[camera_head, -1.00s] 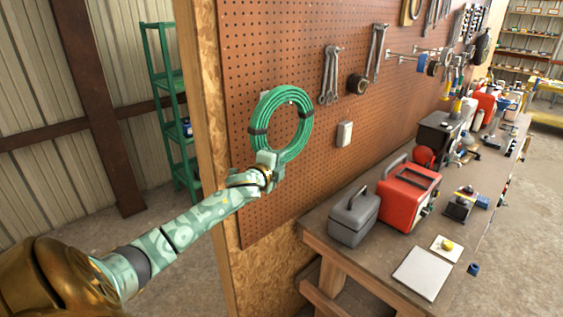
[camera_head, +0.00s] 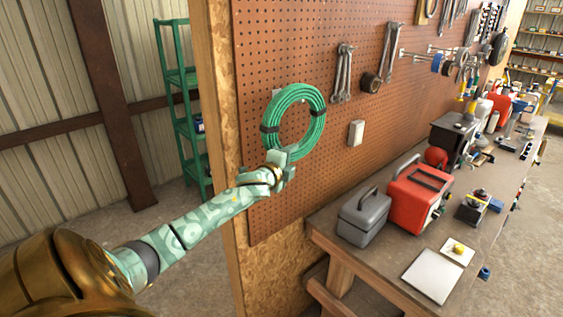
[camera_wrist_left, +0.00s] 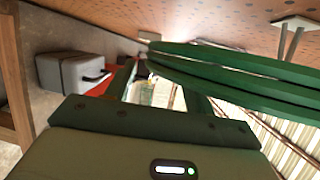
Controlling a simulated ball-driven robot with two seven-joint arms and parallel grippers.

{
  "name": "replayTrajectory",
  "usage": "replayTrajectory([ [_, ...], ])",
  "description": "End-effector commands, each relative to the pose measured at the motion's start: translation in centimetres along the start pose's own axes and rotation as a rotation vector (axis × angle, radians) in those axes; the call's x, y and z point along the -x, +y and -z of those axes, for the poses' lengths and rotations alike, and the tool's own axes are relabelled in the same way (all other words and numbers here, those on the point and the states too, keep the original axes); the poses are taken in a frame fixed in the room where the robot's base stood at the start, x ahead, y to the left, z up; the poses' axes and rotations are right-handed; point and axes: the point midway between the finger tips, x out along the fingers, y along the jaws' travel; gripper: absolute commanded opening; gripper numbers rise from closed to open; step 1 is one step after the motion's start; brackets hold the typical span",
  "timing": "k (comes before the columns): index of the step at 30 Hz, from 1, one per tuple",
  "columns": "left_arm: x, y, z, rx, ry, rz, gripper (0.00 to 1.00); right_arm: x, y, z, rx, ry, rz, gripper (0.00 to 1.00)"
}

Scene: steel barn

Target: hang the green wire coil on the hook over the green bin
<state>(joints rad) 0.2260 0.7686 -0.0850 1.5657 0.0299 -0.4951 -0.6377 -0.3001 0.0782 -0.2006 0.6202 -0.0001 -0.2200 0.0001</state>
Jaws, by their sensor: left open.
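The green wire coil (camera_head: 319,112), a ring with dark bands, is upright close against the brown pegboard in the head view. Its strands also cross the right of the wrist view (camera_wrist_left: 235,72). A pale plate (camera_head: 277,93) shows behind the coil's upper left. In the wrist view a pale hook (camera_wrist_left: 293,38) with two prongs runs from the board toward the coil; whether it bears the coil I cannot tell. My left gripper (camera_head: 283,161) is open at the coil's lower edge, its fingers still close around or beside it. No green bin shows. My right gripper is out of view.
The pegboard (camera_head: 300,190) carries wrenches (camera_head: 343,75) and a dark tape roll (camera_head: 371,82) right of the coil. A workbench below holds a grey toolbox (camera_head: 364,218) and a red case (camera_head: 419,195). A green shelf rack (camera_head: 186,125) stands left, behind the wooden post (camera_head: 222,140).

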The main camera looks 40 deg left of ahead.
Motion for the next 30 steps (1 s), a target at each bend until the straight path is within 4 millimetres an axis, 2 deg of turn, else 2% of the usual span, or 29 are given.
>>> replayTrajectory([
  [5,2.8,0.1,0.0,-0.004,0.001,-0.001,0.54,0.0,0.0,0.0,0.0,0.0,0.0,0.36],
  [12,9.1,0.2,0.0,-0.002,0.001,-0.003,0.54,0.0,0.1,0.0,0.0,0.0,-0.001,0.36],
  [18,13.4,0.1,-0.1,0.0,0.0,-0.001,0.54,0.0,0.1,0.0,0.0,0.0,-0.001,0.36],
  [24,15.6,0.1,-0.1,0.001,-0.001,0.0,0.54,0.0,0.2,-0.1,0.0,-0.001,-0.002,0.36],
  [30,16.0,0.0,-0.1,0.001,-0.001,0.002,0.54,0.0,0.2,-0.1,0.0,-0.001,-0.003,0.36],
])
